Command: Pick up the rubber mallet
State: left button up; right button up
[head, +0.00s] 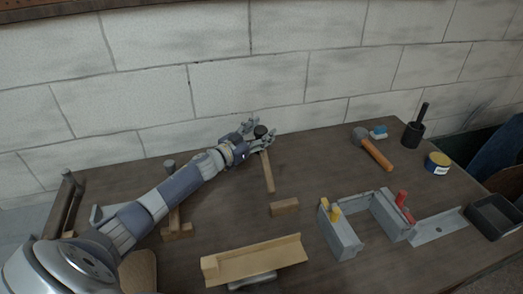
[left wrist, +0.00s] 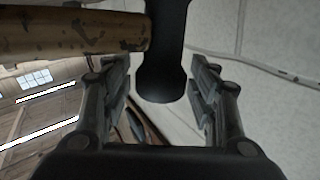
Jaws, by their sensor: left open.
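The rubber mallet has a black head (head: 261,131) and a wooden handle (head: 268,172). It is near the back of the bench, with the handle running toward the front. My left gripper (head: 259,138) is open at the mallet's head. In the left wrist view, the black head (left wrist: 165,70) is between the two open fingers, with gaps on both sides. The worn wooden handle (left wrist: 70,33) extends to the left there. My right gripper is not in view.
A wooden block (head: 285,207) and a wooden angled piece (head: 255,262) lie in front. A grey frame with clamps (head: 340,232) is right of them.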

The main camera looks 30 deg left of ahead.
pick_arm(q)
jog(key=shift+w, duration=0.1)
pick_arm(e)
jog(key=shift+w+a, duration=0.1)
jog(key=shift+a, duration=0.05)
pick_arm(q)
grip_shut()
jog(key=shift+r, duration=0.1)
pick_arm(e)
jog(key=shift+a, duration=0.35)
pick_arm(q)
jog(key=shift+r, duration=0.1)
